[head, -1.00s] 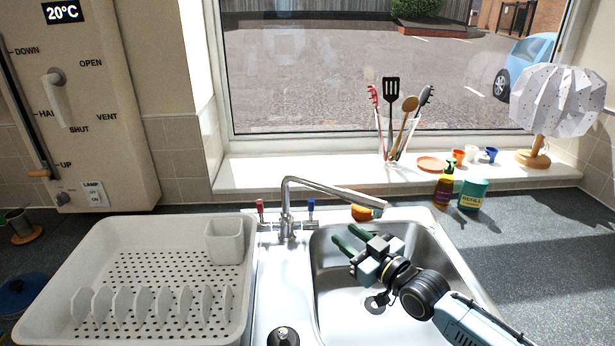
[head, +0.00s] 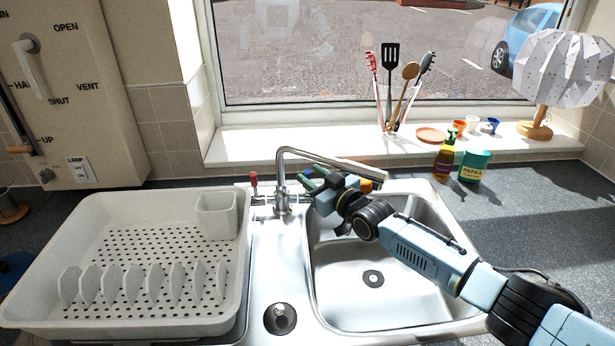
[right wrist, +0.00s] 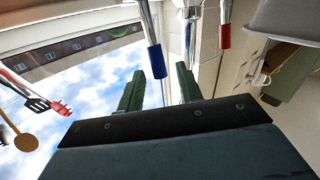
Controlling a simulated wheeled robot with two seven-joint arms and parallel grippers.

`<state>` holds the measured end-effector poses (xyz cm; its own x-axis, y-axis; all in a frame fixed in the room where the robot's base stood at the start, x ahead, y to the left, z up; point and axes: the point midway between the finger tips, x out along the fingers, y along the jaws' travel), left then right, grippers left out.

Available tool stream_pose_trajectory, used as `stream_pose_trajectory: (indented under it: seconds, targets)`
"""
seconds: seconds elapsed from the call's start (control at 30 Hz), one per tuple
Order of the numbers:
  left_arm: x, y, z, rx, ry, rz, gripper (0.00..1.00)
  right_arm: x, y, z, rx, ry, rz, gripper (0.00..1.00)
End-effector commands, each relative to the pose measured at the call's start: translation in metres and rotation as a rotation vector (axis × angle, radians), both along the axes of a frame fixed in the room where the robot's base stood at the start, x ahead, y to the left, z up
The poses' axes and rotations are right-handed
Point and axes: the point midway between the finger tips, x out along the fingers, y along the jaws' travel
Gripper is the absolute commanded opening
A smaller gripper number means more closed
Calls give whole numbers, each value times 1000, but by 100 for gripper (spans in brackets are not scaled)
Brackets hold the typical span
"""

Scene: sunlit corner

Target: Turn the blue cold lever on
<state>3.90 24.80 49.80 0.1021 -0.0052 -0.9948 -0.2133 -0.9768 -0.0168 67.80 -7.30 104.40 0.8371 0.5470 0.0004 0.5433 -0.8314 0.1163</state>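The chrome tap (head: 281,180) stands behind the sink, its spout reaching right over the basin. The red lever (head: 253,184) is upright on the tap's left; it also shows in the right wrist view (right wrist: 225,36). The blue cold lever (right wrist: 157,62) shows between my green fingers in the right wrist view, with gaps on both sides. In the head view my gripper mostly hides it. My right gripper (head: 309,177) is open at the tap's right side, under the spout. Whether a finger touches the lever, I cannot tell. My left gripper is out of view.
A white drying rack (head: 130,327) fills the left side. The steel basin (head: 350,300) below my right arm is empty. The spout passes close above my gripper.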

Motion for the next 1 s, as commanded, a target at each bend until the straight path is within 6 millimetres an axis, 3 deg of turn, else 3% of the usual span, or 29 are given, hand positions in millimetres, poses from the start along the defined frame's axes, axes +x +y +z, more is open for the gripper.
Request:
stream_pose_trajectory:
  seconds: [0.2,0.57,0.87,1.0]
  targets:
    - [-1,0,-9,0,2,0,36,16,10,-1,0,0,1,36]
    - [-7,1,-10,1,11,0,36,19,12,0,0,0,0,36]
    - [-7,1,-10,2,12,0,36,19,12,0,0,0,0,0]
    - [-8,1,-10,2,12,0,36,19,12,0,-1,1,0,0]
